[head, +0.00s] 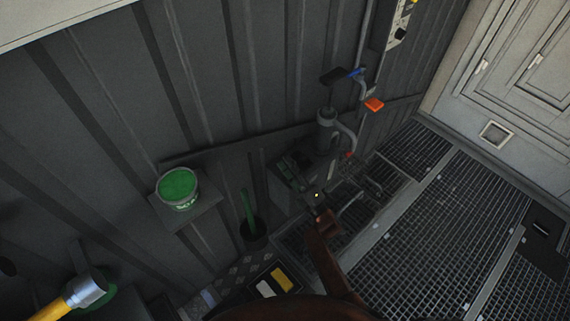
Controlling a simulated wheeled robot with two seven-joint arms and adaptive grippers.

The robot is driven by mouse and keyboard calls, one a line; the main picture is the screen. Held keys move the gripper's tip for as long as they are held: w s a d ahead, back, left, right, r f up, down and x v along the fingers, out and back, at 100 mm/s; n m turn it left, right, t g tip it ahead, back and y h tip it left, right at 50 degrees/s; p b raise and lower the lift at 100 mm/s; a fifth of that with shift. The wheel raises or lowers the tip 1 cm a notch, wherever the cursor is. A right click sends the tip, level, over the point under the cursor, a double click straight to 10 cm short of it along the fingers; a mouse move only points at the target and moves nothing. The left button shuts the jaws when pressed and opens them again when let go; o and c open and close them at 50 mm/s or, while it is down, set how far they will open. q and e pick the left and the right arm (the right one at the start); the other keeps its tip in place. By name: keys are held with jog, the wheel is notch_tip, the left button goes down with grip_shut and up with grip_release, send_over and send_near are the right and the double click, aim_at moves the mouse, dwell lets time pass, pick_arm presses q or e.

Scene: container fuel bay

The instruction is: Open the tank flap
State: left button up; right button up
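I cannot identify the tank flap with certainty. A small square with a pale rim (495,134) is set low on the light panelled surface (530,75) at the right; I cannot tell whether it is the flap. My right gripper (348,195) is dark and hard to make out against the grating, at the end of the rust-brown arm rising from the bottom centre. It appears well left of the square and apart from it. I cannot tell its finger opening or see anything held in it. My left gripper is not in view.
A grey pump-like device (326,132) with an orange part (374,104) stands by the dark corrugated wall. A green paint can (178,188) sits on a small shelf. A hammer (84,293) is at lower left. Grating (435,230) covers the floor, mostly clear.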

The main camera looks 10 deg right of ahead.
jog(key=v, duration=1.1)
jog(key=shift+s, duration=0.15)
